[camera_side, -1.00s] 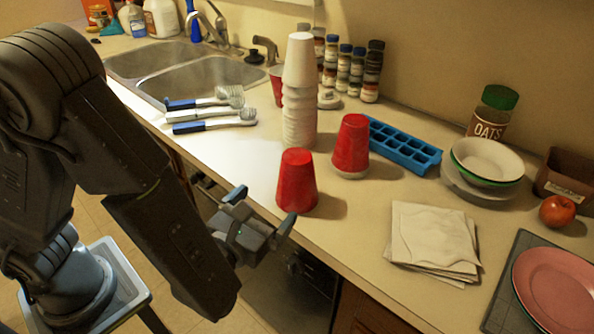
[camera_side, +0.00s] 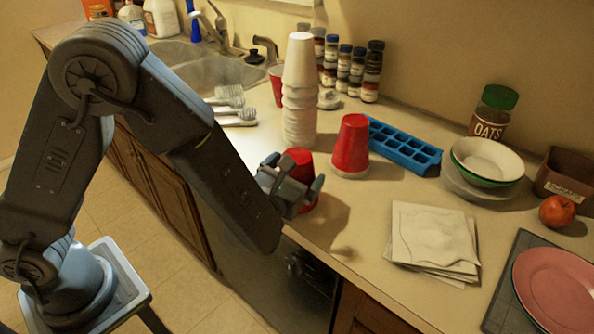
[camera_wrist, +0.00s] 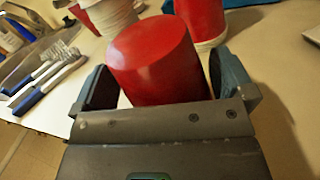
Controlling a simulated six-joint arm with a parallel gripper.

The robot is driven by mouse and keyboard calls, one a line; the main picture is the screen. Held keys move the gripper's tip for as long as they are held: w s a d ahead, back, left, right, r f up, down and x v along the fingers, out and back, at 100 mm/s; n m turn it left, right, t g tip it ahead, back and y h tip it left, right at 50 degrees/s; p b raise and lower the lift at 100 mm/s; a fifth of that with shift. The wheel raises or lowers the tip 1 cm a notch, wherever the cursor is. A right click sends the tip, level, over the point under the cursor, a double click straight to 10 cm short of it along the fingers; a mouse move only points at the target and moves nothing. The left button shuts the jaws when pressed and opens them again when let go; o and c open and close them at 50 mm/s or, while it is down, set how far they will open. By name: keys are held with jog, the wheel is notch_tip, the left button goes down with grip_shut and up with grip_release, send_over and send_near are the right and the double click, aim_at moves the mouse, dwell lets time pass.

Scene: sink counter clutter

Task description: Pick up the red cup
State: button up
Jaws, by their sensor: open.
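A red cup (camera_side: 298,157) stands upside down near the counter's front edge and is partly hidden behind my gripper (camera_side: 295,187) in the side view. In the wrist view the red cup (camera_wrist: 158,60) is between the two fingers of my gripper (camera_wrist: 165,88), which are open on either side of it. I cannot tell whether either finger touches it. A second red cup (camera_side: 351,145) stands upside down farther back, on top of a white rim. A third red cup (camera_side: 277,86) is partly hidden behind the stack of white cups (camera_side: 299,110).
Brushes (camera_side: 236,114) lie by the sink (camera_side: 218,72). A blue ice tray (camera_side: 405,147) is behind the second red cup. Paper napkins (camera_side: 432,236), stacked bowls (camera_side: 487,160), an apple (camera_side: 557,211) and a pink plate (camera_side: 556,284) are to the right. Spice jars stand along the wall.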

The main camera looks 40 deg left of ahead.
jog(key=shift+c, duration=0.4)
jog(key=c, duration=0.7)
